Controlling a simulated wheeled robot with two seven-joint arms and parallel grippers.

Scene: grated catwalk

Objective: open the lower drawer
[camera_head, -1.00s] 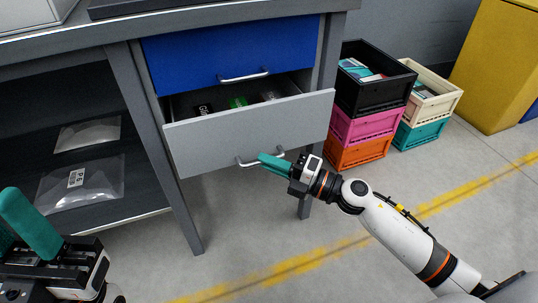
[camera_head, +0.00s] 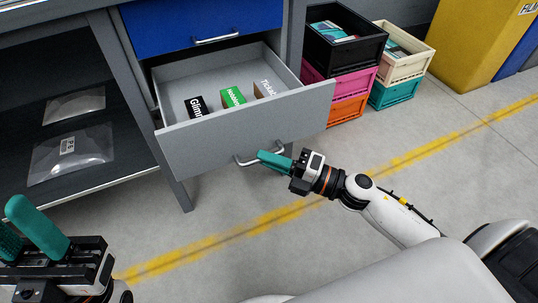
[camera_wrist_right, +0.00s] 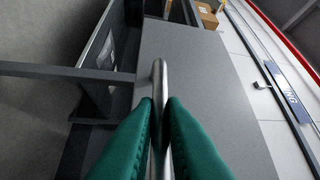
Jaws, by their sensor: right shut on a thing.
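The lower drawer (camera_head: 210,148) has a light grey front and is pulled well out of the desk. Inside it lie a black box (camera_head: 196,106), a green box (camera_head: 232,97) and a brown box (camera_head: 265,88). My right gripper (camera_head: 268,160) is shut on the metal bar handle (camera_head: 245,160) of this drawer. In the right wrist view the teal fingers (camera_wrist_right: 161,115) close on both sides of the handle (camera_wrist_right: 160,75). My left gripper (camera_head: 28,238) is at the lower left, away from the drawer, with its teal fingers apart.
The blue upper drawer (camera_head: 200,22) is shut above. Stacked crates, with a black one (camera_head: 345,50) on top, stand right of the desk. A yellow cabinet (camera_head: 475,40) is behind them. Plastic bags (camera_head: 70,155) lie on the left shelf. The floor in front is clear.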

